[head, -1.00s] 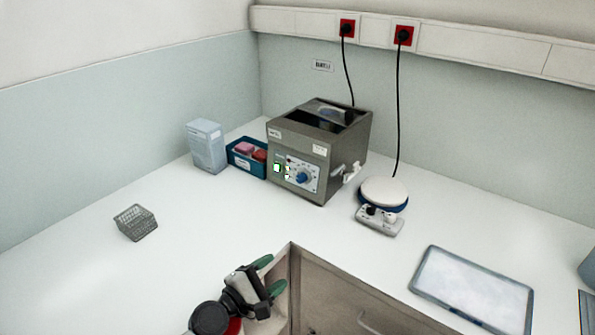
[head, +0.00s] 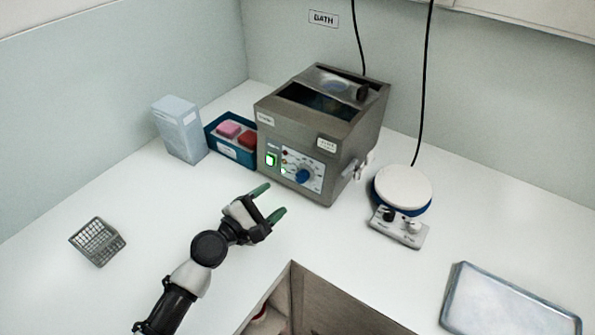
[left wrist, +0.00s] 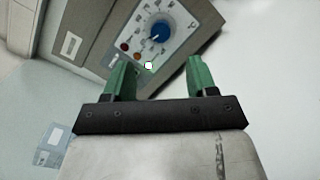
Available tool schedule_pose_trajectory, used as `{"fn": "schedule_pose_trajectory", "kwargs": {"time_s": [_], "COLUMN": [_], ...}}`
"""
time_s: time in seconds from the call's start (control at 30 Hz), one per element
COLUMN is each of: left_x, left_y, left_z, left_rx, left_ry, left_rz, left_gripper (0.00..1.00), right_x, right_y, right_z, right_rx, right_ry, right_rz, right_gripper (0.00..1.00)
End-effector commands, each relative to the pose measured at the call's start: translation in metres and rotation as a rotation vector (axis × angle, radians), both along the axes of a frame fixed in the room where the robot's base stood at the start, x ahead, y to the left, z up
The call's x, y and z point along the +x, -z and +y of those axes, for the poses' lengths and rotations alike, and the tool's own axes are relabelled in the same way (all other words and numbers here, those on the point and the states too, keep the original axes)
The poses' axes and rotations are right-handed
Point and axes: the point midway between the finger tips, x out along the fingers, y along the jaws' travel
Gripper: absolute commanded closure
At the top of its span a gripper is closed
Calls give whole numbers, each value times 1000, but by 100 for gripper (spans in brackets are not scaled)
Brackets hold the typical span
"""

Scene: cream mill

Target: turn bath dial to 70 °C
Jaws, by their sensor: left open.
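The water bath (head: 320,130) is a grey metal box on the counter, with a white control panel on its front. Its blue dial (head: 302,176) sits on the right part of that panel, with scale marks around it too small to read. A green lit switch (head: 271,160) is left of the dial. In the left wrist view the dial (left wrist: 161,31) shows just beyond the fingertips. My left gripper (head: 268,201) is open and empty, its green fingers apart, in front of the bath and not touching the dial. My right gripper is not in view.
A blue tray (head: 226,148) with pink and red blocks and a pale box (head: 180,130) stand left of the bath. A white-topped stirrer (head: 402,188) stands right. A grey rack (head: 97,241) is at left, a shallow tray (head: 510,303) at lower right.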

Motion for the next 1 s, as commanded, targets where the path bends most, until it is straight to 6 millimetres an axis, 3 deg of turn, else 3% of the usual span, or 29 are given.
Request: {"fn": "schedule_pose_trajectory", "kwargs": {"time_s": [0.2,0.5,0.9,1.0], "left_x": [31,64,70,70], "left_y": [-2,0,0,0], "left_z": [-29,-59,-64,-64], "left_rx": [-1,0,1,1], "left_ry": [2,2,1,1], "left_rz": [-2,-1,0,0], "left_gripper": [43,43,43,56], "right_x": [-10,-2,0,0], "right_y": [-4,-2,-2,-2], "right_z": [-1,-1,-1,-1], "right_rx": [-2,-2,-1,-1], "right_ry": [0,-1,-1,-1], "right_rz": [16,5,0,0], "right_gripper": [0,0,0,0]}}
